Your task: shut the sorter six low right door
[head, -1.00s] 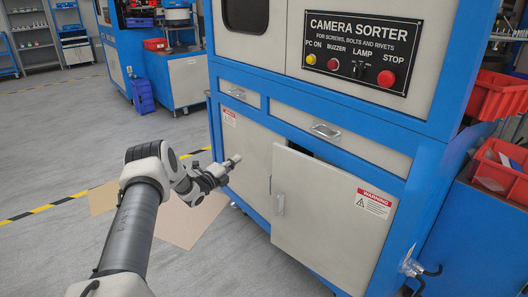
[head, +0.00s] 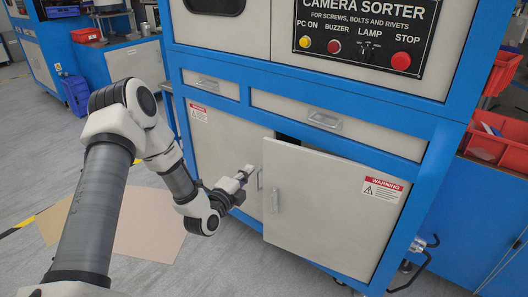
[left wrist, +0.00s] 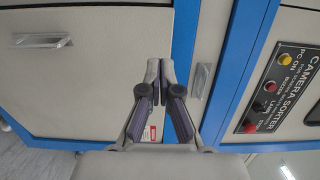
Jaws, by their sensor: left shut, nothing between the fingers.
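The low right door (head: 325,205) of the camera sorter is a light grey panel with a red warning label. It stands slightly ajar, its left edge out from the cabinet, with a dark gap above it. Its handle (head: 275,200) is near that edge. My left gripper (head: 243,175) is shut and empty, in front of the low left door (head: 225,150), close to that door's handle (head: 260,181). I cannot tell whether it touches anything. In the left wrist view the shut fingers (left wrist: 161,70) show against the right door (left wrist: 85,85) and the blue frame. My right gripper is out of view.
Two shut drawers lie above the doors; the right one has a handle (head: 324,120). The control panel (head: 365,38) is higher up. Red bins (head: 500,138) and a metal crank-like part (head: 420,245) are at the right. A cardboard sheet (head: 150,225) lies on the floor at the left.

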